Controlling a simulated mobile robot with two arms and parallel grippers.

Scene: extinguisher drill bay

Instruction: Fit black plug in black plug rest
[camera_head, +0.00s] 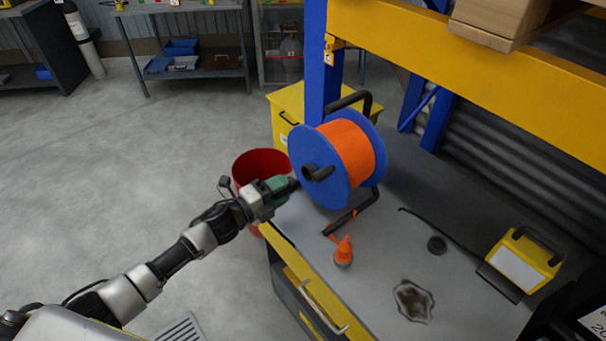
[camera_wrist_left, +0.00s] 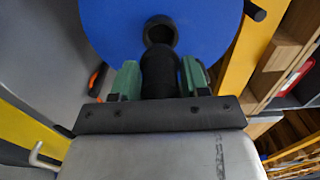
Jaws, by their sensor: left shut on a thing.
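My left gripper (camera_head: 284,188) is in front of the blue reel, beyond the bench's left edge. Its green fingers (camera_wrist_left: 160,82) are shut on a dark, rounded thing, which I take for the black plug (camera_wrist_left: 160,66). In the head view the black plug (camera_head: 293,184) shows only as a dark tip past the fingers, close to the reel's hub. My right gripper is not in view.
The cable reel (camera_head: 308,150) with orange cable stands at the bench's left. A red bin (camera_head: 255,165) is behind my gripper.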

